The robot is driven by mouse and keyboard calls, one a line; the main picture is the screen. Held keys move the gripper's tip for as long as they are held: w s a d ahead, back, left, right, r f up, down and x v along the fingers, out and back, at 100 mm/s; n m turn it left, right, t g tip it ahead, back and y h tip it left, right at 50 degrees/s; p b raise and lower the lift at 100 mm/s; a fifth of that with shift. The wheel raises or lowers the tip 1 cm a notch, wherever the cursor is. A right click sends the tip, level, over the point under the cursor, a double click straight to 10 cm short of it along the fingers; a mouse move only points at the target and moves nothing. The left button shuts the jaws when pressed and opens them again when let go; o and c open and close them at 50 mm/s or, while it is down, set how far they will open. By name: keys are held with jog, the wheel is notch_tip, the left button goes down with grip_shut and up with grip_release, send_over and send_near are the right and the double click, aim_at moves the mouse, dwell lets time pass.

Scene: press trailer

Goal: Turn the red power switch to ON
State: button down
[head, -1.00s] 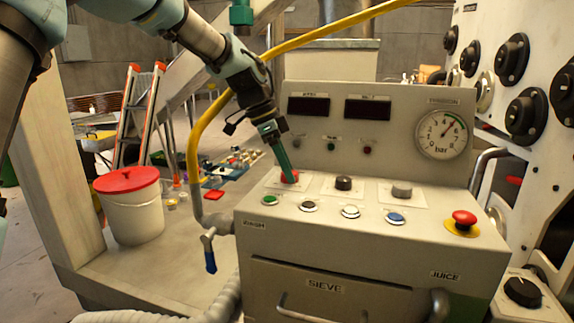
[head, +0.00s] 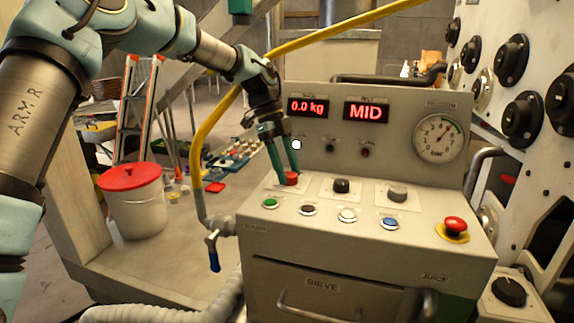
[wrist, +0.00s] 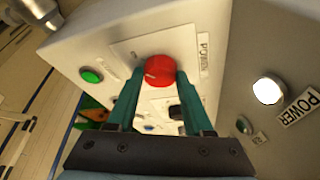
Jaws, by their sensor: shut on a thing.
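The red power switch (head: 291,179) is a round red knob on a pale plate at the left of the console's sloped top. In the wrist view the red knob (wrist: 160,70) sits between my two green fingers, beside a label reading POWER. My gripper (head: 285,176) reaches down from the upper left and is shut on the knob. The left display (head: 308,107) is lit and reads 0.0 kg. The right display (head: 366,111) is lit and reads MID. A white lamp (head: 297,145) glows on the upright panel.
Black (head: 341,186) and grey (head: 397,194) knobs stand to the right. Several coloured buttons line the front, with a red emergency button (head: 455,226) at the right. A yellow hose (head: 207,135) arches behind my arm. A lidded bucket (head: 135,200) stands left.

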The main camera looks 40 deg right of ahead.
dwell(0.5)
jog(key=shift+c, duration=1.5)
grip_release()
jog(key=b+v, duration=0.2)
jog(key=v, duration=0.8)
jog(key=shift+r, duration=0.35)
jog(key=shift+w, duration=0.1)
